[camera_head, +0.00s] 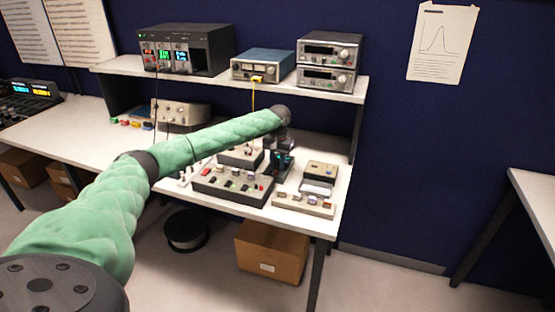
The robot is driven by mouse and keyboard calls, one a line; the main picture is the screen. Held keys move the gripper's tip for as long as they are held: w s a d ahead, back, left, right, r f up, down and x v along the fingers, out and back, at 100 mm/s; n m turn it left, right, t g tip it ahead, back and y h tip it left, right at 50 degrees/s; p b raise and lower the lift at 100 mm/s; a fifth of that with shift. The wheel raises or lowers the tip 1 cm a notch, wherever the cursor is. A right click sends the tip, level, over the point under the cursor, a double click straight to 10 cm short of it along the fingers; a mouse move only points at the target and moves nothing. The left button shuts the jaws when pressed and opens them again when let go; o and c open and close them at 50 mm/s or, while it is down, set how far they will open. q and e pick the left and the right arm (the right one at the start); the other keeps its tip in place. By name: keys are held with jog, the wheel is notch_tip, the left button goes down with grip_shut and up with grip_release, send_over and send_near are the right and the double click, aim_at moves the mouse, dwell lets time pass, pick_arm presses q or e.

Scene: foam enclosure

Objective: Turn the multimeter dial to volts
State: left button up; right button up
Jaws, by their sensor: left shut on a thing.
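My left arm reaches across from the lower left to the workbench. My left gripper (280,174) points down among the small devices on the bench top. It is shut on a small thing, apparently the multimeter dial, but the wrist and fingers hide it. The multimeter itself is mostly hidden, and I cannot read the dial's setting. My right gripper is out of view.
A grey box with several knobs and switches (232,187) lies left of the gripper. A device with a yellowish top (320,172) and a low strip of knobs (303,204) lie to the right. Bench instruments, including a blue one (263,64), stand on the shelf (320,88) above.

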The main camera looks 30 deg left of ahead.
aim_at(278, 163)
pick_arm(q)
jog(key=shift+r, duration=0.1)
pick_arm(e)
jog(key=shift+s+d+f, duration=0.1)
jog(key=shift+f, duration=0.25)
pick_arm(q)
jog(key=o, duration=1)
jog(key=shift+r, duration=0.15)
notch_tip(278, 163, up, 7)
jog(key=shift+r+b, duration=0.2)
jog(key=shift+b, duration=1)
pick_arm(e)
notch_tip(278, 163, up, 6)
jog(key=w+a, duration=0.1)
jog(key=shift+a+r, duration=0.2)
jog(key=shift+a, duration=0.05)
